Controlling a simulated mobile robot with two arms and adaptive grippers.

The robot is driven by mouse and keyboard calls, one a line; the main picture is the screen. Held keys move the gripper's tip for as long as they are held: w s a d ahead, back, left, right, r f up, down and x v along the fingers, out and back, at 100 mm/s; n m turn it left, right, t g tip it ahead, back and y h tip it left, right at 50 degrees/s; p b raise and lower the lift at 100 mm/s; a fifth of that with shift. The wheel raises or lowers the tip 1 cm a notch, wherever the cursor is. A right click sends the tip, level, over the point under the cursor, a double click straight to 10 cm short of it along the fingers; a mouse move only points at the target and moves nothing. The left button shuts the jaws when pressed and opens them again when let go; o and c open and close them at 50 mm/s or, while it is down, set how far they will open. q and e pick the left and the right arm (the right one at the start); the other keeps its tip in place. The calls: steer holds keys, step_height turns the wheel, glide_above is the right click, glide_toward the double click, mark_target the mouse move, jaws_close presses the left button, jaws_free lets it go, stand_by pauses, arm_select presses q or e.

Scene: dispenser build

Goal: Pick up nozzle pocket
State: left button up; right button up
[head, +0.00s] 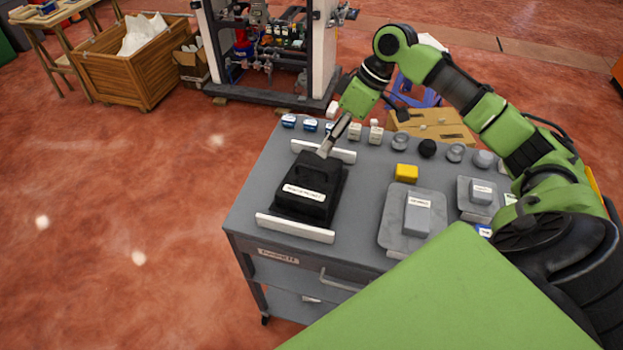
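The nozzle pocket (318,207) is a black, blocky part with a white label on its front. It sits on the left part of the grey cart top, between two white bars. My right gripper (323,152) points down at the far edge of the nozzle pocket, its fingertips at or just above it. I cannot tell if they touch. The fingers show edge-on as one narrow shape, so their opening is unclear. My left gripper is out of view.
The grey cart (246,213) also carries a yellow block (406,172), grey labelled blocks on plates (394,228), and several small knobs and bottles along its back edge. A white bar (294,228) lies in front of the nozzle pocket. A wooden crate (128,75) stands at the back left; the floor left is clear.

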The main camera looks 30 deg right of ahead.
mark_target(312, 168)
steer(key=x, duration=0.3)
steer(key=shift+w+d, duration=0.15)
steer(key=p+x, duration=0.2)
steer(key=x, duration=0.2)
steer(key=shift+w+f, duration=0.1)
steer(key=shift+f, duration=0.4)
steer(key=c, duration=0.8)
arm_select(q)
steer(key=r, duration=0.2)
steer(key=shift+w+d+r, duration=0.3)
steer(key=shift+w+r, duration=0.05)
arm_select(e)
jaws_close()
steer(key=shift+r, duration=0.1)
